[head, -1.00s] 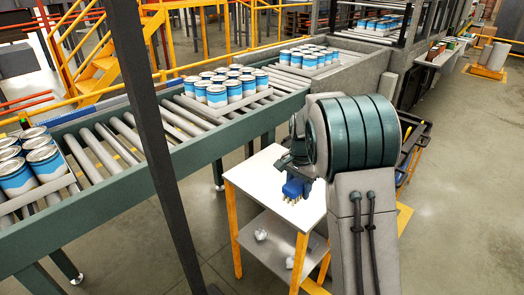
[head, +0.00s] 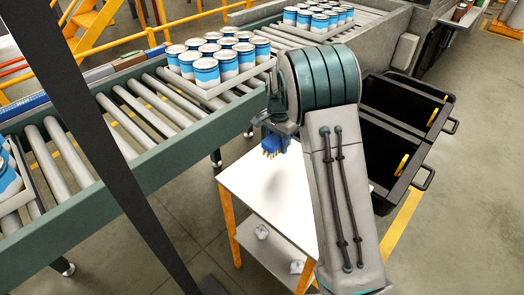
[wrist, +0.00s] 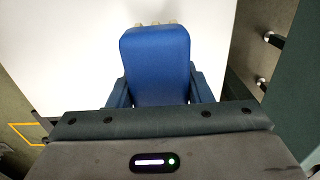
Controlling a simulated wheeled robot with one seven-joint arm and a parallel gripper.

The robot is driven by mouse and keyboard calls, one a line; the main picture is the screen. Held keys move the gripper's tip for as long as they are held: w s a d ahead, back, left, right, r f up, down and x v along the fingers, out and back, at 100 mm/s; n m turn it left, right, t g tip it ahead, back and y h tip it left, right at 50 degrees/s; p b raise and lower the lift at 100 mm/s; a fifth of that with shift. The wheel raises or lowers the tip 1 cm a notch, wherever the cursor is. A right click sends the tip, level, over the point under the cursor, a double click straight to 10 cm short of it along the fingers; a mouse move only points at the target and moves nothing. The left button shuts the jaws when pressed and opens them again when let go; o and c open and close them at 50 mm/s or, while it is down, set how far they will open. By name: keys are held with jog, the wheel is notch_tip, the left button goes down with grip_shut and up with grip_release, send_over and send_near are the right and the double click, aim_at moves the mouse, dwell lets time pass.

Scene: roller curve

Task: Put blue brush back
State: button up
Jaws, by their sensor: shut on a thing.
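The blue brush (head: 273,144) is in my gripper (head: 272,138), in the head view just above the white-topped table. In the wrist view the brush (wrist: 157,65) fills the middle, with pale bristle ends at its far edge. The fingers of my gripper (wrist: 160,88) are shut on it from both sides. The brush is held above the table top (head: 270,200), bristles downward, and appears clear of it. My arm hides the right part of the table.
A roller conveyor (head: 130,155) with trays of blue-and-white cans (head: 207,72) runs behind the table. Two black bins (head: 376,150) stand to the right. Crumpled white pieces (head: 262,232) lie on the table's lower shelf. A dark post (head: 105,150) stands at the left.

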send_over(262, 160)
notch_tip(262, 160, down, 3)
jog(key=shift+f+p, duration=0.1)
jog(key=shift+p, duration=0.3)
jog(key=shift+f+p, duration=0.4)
jog(key=shift+f, duration=1.55)
jog(key=shift+f, duration=0.1)
jog(key=shift+f, duration=0.15)
jog(key=o, duration=1)
jog(key=shift+c, duration=0.2)
